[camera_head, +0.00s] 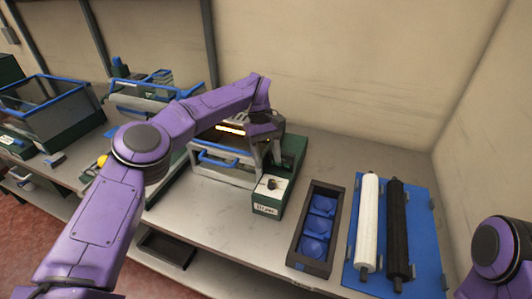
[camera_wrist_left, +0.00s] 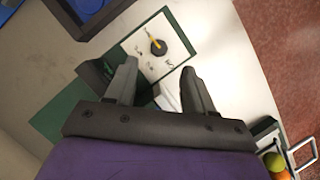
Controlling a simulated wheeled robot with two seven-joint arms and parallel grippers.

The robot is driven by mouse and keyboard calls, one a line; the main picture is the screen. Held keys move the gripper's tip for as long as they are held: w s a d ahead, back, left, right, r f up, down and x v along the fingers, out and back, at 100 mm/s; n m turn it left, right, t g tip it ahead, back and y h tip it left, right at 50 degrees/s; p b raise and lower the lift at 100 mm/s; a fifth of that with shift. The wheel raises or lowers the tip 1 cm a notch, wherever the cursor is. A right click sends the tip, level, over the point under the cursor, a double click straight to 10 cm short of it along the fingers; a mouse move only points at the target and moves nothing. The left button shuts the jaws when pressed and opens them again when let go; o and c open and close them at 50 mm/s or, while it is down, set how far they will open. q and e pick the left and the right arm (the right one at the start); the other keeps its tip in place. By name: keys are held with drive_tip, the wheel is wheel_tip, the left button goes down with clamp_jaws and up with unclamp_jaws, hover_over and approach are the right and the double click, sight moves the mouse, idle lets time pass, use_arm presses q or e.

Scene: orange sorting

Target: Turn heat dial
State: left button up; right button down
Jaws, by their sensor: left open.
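The heat dial (camera_head: 272,184) is a small black knob on the white top panel of a green box at the front of the heater (camera_head: 225,166). In the left wrist view the dial (camera_wrist_left: 158,47) shows a yellow pointer and small marks around it. My left gripper (camera_wrist_left: 158,75) is open and empty. Its fingers point at the panel, with the dial beyond the fingertips and not between them. In the head view my left gripper (camera_head: 272,152) hangs over the green box, just behind the dial. My right gripper is out of frame.
A dark tray (camera_head: 294,254) with blue round cups stands right of the heater. Further right a blue board (camera_head: 352,274) carries a white roller (camera_head: 369,220) and a black roller (camera_head: 397,230). Blue-rimmed bins (camera_head: 40,93) stand at left. Bare table lies in front of the box.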

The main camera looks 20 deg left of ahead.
use_arm(q)
drive_tip(key=shift+v, duration=1.95)
